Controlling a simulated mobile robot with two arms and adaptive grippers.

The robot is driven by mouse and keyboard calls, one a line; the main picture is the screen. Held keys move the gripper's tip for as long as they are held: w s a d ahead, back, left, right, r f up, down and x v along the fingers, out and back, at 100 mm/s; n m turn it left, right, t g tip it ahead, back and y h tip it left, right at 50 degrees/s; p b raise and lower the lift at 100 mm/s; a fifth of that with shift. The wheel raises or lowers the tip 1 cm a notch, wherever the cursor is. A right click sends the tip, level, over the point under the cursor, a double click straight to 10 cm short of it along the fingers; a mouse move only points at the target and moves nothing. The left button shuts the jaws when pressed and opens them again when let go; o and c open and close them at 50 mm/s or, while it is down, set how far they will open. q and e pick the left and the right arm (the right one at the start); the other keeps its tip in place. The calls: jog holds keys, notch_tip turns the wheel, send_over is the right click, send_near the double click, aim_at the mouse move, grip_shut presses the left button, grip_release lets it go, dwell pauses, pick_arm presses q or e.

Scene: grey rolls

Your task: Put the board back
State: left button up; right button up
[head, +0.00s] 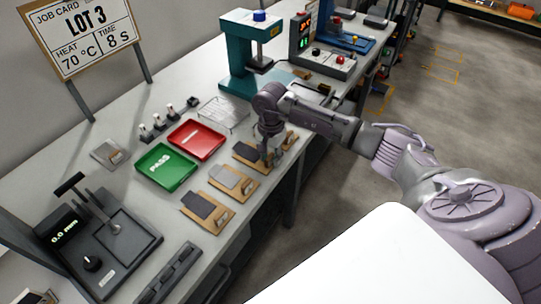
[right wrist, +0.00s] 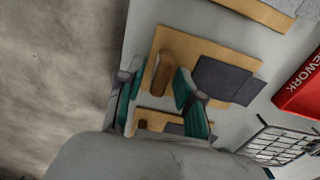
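Several tan wooden boards with dark or light grey sheets and a small wooden block handle lie along the bench's front edge. In the head view there is a near board (head: 207,212), a middle board (head: 235,182) and a far board (head: 247,157). My right gripper (head: 271,160) is low over the far board's handle end and hides part of it. In the right wrist view its teal fingers (right wrist: 158,96) stand apart, one to each side of the wooden handle (right wrist: 165,72), with gaps visible. I cannot tell the exact height. My left gripper is not in view.
A green PASS tray (head: 166,167) and a red tray (head: 196,140) lie behind the boards, with a wire rack (head: 224,112) beyond. A teal press (head: 240,55) stands at the back. A dark gauge device (head: 98,240) sits front left. Another small board (head: 290,140) lies past my gripper.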

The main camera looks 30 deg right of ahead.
jog(key=shift+r, duration=0.2)
jog(key=shift+w+r, duration=0.1)
jog(key=shift+r, duration=0.3)
notch_tip(320, 180, up, 11)
jog(key=b, duration=0.2)
dwell(0.4)
